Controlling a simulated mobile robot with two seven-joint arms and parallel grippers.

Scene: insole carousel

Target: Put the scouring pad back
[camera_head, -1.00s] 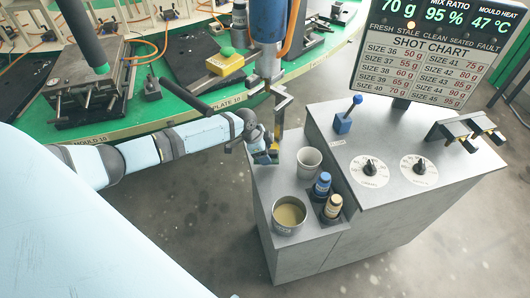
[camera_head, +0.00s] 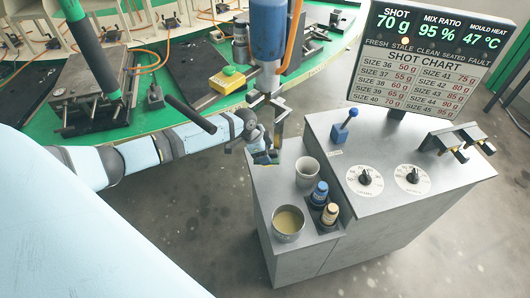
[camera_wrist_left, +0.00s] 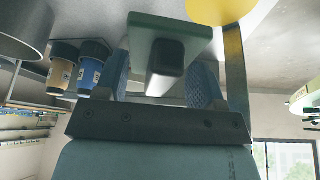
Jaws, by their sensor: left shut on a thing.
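I cannot tell whether the pad touches the console. My right gripper is not in view.
A blue nozzle column (camera_head: 268,35) hangs behind the gripper. The green carousel (camera_head: 130,122) lies at left.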

